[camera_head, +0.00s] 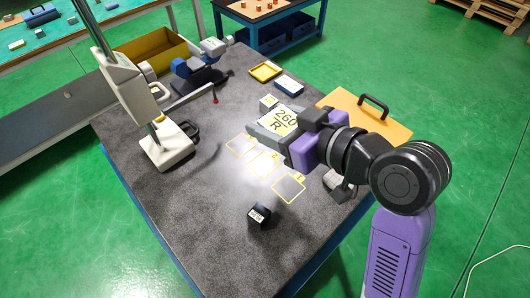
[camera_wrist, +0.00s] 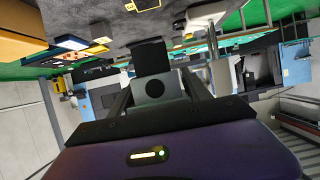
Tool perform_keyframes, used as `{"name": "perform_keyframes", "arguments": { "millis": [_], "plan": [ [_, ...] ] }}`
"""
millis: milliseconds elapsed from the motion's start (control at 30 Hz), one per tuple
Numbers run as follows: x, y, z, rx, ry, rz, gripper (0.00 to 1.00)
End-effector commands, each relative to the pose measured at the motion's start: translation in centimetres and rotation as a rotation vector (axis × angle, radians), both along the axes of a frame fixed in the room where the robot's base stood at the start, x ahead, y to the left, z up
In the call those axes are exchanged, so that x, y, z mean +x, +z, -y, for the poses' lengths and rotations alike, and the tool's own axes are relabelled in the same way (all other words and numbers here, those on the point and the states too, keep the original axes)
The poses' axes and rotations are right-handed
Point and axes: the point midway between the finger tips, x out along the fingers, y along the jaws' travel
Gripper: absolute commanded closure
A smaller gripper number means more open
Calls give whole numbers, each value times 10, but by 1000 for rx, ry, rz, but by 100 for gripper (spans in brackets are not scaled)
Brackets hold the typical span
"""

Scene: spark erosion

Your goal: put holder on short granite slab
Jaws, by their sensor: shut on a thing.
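My gripper (camera_head: 300,152) reaches left over the dark granite table in the head view, its purple body in front of its own fingertips. In the wrist view my gripper (camera_wrist: 155,92) is shut on a block-like holder (camera_wrist: 152,56), which has a dark upper part and a grey face with a round hole. I cannot tell whether the holder touches anything.
A small black labelled block (camera_head: 258,217) stands near the front. Yellow outlined squares (camera_head: 288,188) mark the table's middle. A height stand (camera_head: 165,145) is at left, an orange plate with a handle (camera_head: 365,118) at right, and a yellow tray (camera_head: 265,72) behind. The front left is clear.

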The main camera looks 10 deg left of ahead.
Motion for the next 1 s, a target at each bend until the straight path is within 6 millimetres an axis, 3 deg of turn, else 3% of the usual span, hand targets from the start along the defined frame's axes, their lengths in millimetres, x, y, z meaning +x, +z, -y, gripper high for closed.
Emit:
{"name": "perform_keyframes", "arguments": {
  "millis": [100, 333, 567, 800, 1000],
  "plan": [
    [-1, -31, 0, 1, 0, -6, 100],
    [0, -78, 0, 1, 0, -2, 100],
    [0, -96, 0, 1, 0, 1, 100],
    [0, -129, 0, 1, 0, -1, 100],
    [0, -136, 0, 0, 0, 3, 100]
  ]
}}
